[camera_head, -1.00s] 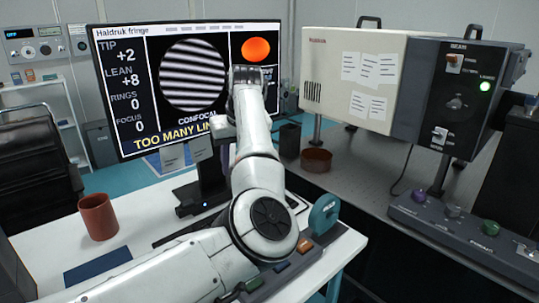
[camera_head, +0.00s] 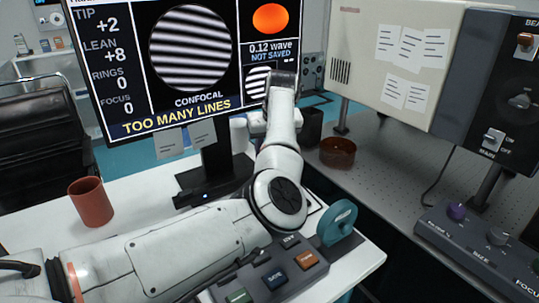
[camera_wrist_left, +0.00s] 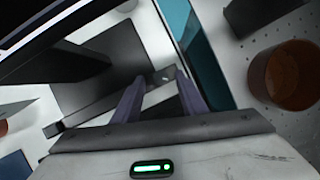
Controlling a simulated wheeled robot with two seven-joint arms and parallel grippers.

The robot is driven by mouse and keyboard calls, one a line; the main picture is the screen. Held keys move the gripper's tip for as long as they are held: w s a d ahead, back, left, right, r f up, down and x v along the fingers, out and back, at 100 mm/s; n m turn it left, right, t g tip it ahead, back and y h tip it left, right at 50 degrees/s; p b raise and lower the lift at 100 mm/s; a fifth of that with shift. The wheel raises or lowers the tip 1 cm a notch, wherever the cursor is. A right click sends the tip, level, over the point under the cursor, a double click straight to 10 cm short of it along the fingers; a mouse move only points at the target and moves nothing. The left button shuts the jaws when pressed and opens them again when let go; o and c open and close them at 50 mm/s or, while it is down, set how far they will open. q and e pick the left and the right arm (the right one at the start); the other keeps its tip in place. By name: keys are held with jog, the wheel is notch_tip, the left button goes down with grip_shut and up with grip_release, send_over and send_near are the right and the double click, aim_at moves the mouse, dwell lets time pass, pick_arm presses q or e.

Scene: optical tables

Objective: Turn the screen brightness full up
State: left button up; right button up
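The screen (camera_head: 120,90) stands on the white table, lit, showing fringe stripes and "TOO MANY LINES". Its dark stand (camera_head: 214,160) reaches down to a base with a small blue light. I cannot make out a brightness control for certain. My left arm bends up from the lower left in front of the screen's lower right corner. In the left wrist view my left gripper (camera_wrist_left: 160,80) has its two fingers apart with nothing between them, pointing toward the dark stand base (camera_wrist_left: 100,115). Whether they touch anything is unclear. My right gripper is out of view.
A terracotta mug (camera_head: 92,202) stands at the left. A teal tape dispenser-like object (camera_head: 338,222) and a button box (camera_head: 272,276) are at the front right. A brown bowl (camera_head: 338,152) and a dark container (camera_head: 310,125) stand beyond, near a beige instrument (camera_head: 405,60).

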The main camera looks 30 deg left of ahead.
pick_arm(q)
jog(key=shift+w+a+f, duration=0.2)
jog(key=shift+f, duration=0.4)
grip_shut()
jog(key=shift+m, duration=0.3)
jog(key=shift+m+t+h+p, duration=0.3)
jog(key=shift+m+h+p, duration=0.3)
jog(key=shift+m, duration=0.6)
jog(key=shift+s+a+m+t+h, duration=0.15)
jog(key=shift+m+h, duration=0.2)
jog(key=shift+m, duration=0.75)
jog(key=shift+w+a+m+t+h, duration=0.15)
jog(key=shift+m+h, duration=0.2)
jog(key=shift+m, duration=0.75)
jog(key=shift+s+d, duration=0.1)
